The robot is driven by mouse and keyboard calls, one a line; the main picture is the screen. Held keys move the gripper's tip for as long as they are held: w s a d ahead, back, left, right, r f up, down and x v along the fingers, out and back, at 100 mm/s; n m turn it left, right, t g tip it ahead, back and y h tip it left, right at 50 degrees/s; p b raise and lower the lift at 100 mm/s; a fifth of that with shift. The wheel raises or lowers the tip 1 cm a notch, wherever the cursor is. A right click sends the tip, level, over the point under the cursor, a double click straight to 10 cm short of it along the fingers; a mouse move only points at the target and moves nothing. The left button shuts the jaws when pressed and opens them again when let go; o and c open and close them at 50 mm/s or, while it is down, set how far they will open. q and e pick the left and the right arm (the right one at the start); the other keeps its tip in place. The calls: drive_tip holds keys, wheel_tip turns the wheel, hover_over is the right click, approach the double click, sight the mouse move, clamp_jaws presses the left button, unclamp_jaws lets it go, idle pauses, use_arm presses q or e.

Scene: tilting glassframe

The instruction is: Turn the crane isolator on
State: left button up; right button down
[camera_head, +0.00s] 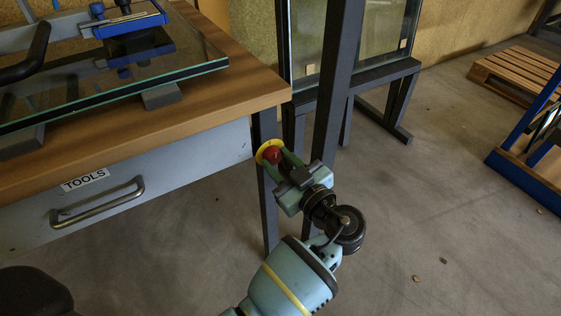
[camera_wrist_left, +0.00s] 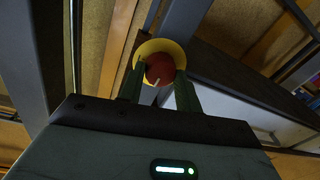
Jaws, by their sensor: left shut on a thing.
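The crane isolator is a red rotary knob (camera_head: 272,154) on a round yellow plate (camera_head: 262,149), beside the dark metal post near the workbench corner. In the left wrist view the red knob (camera_wrist_left: 160,66) sits in front of the yellow plate (camera_wrist_left: 158,45), with a small pale mark on its lower edge. My left gripper (camera_head: 281,160) is shut on the knob, its green fingers on either side of it; the fingers partly hide its sides. My right gripper is not in view.
A wooden workbench (camera_head: 232,93) with a "TOOLS" drawer (camera_head: 150,172) stands at left, carrying a glass pane (camera_head: 180,72) on blocks. A dark post (camera_head: 337,85) rises close behind my gripper. A glass rack, pallet (camera_head: 520,72) and blue frame stand right. The floor at lower right is mostly clear.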

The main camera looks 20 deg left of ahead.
use_arm(q)
drive_tip(key=shift+m, duration=0.6)
drive_tip(key=m, duration=0.2)
drive_tip(key=shift+m, duration=0.3)
drive_tip(key=m+p, duration=0.1)
drive_tip(key=m, duration=0.3)
drive_tip(key=shift+m+t, duration=0.3)
drive_tip(key=m+p, duration=0.1)
drive_tip(key=m, duration=0.2)
drive_tip(key=shift+m, duration=0.4)
drive_tip(key=m+p, duration=0.2)
drive_tip(key=m, duration=0.2)
drive_tip(key=shift+t, duration=0.4)
drive_tip(key=shift+m, duration=0.8)
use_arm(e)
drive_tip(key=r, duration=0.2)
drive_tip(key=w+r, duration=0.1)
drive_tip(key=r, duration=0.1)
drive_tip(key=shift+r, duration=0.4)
use_arm(q)
drive_tip(key=shift+a+m+p, duration=0.1)
drive_tip(key=shift+m+p, duration=0.2)
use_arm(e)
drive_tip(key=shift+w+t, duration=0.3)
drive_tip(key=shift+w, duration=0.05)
